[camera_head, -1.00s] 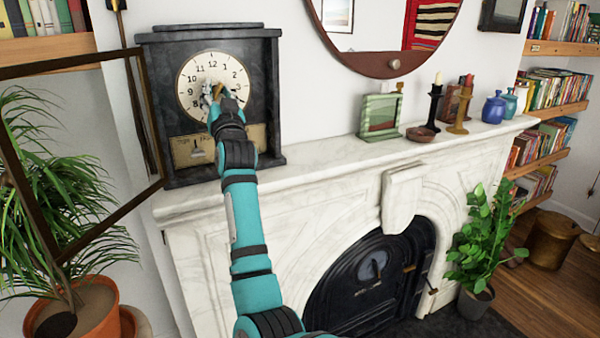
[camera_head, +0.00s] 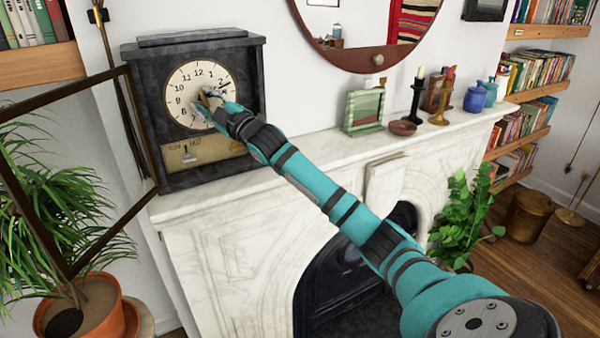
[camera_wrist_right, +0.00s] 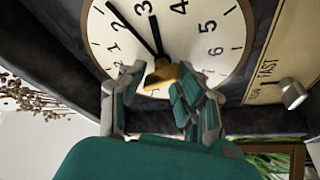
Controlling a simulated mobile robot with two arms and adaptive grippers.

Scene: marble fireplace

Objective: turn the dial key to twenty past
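The dial key (camera_wrist_right: 165,75) is a small brass piece at the middle of the white clock face (camera_wrist_right: 235,40). My right gripper (camera_wrist_right: 157,80) reaches the dial, its fingers drawn close on both sides of the key. In the right wrist view, the long black hand (camera_wrist_right: 128,26) points between 2 and 3, and the short hand (camera_wrist_right: 154,35) close to 3. In the head view, the dark clock (camera_head: 252,62) stands on the mantel and my right gripper (camera_head: 208,100) covers the middle of its face. My left gripper is in neither view.
The glazed clock door (camera_head: 135,130) hangs open at left, beside a potted plant (camera_head: 55,180). A green frame (camera_head: 364,110), a small bowl (camera_head: 403,128) and candlesticks (camera_head: 416,100) stand right along the marble mantel (camera_head: 290,150). My arm crosses in front of the mantel.

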